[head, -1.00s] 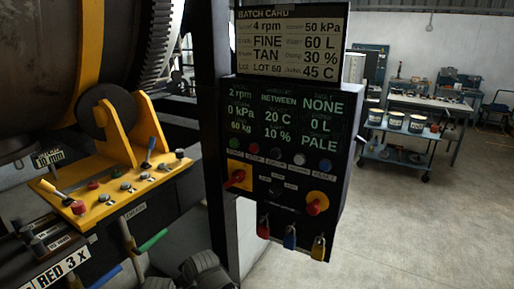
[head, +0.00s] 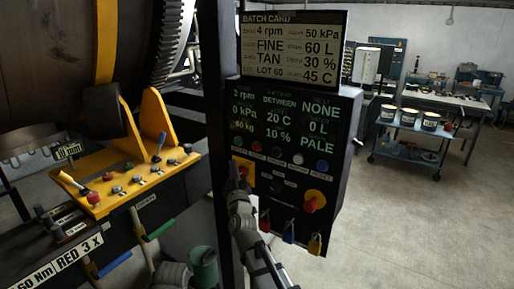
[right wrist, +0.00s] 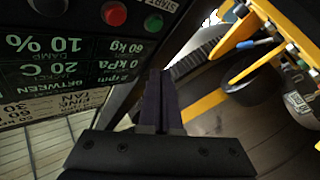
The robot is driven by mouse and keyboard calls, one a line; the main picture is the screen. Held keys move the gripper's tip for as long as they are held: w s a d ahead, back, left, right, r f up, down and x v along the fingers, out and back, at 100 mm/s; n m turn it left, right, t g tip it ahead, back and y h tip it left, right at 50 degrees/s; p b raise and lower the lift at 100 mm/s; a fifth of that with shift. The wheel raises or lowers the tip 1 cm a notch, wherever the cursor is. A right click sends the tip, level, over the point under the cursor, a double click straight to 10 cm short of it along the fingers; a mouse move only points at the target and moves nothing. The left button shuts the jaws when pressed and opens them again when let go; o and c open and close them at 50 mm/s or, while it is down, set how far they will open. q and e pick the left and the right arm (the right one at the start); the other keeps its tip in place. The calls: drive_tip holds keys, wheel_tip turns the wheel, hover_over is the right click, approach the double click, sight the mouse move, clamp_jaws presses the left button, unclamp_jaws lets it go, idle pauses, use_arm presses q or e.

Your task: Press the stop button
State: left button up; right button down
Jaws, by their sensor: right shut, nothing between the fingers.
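The black control panel (head: 285,185) hangs on a dark post, with a row of small buttons below its green readouts. The red button (head: 256,148) is second from the left, beside the green button (head: 238,141). In the right wrist view the panel is upside down; the red button (right wrist: 114,14) and the green button (right wrist: 153,22), with a START label, show at the top. My right gripper (head: 234,166) is shut and empty, just below the green button and apart from the red one, in front of the left yellow switch plate. Contact with the panel cannot be told. My left gripper is not in view.
A red rotary switch (head: 311,203) sits on the panel's lower right, with padlocks (head: 289,230) hanging below. A yellow lever console (head: 125,185) and a large drum (head: 45,65) stand left. A blue cart (head: 410,145) is far right; the floor between is clear.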

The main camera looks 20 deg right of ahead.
sight(252, 146)
drive_tip(key=shift+d+r, duration=0.25)
drive_tip(key=shift+d, duration=0.05)
drive_tip(key=w+d, duration=0.5)
drive_tip(key=d, duration=0.2)
drive_tip(key=shift+w, duration=0.2)
idle(0.3)
drive_tip(key=shift+w+d, duration=0.1)
idle(2.0)
drive_tip(key=shift+w+d, duration=0.15)
drive_tip(key=shift+w+d, duration=0.25)
drive_tip(key=shift+d, duration=0.15)
idle(0.8)
drive_tip(key=shift+a, duration=0.1)
drive_tip(key=shift+s+a, duration=0.55)
drive_tip(key=shift+a, duration=0.05)
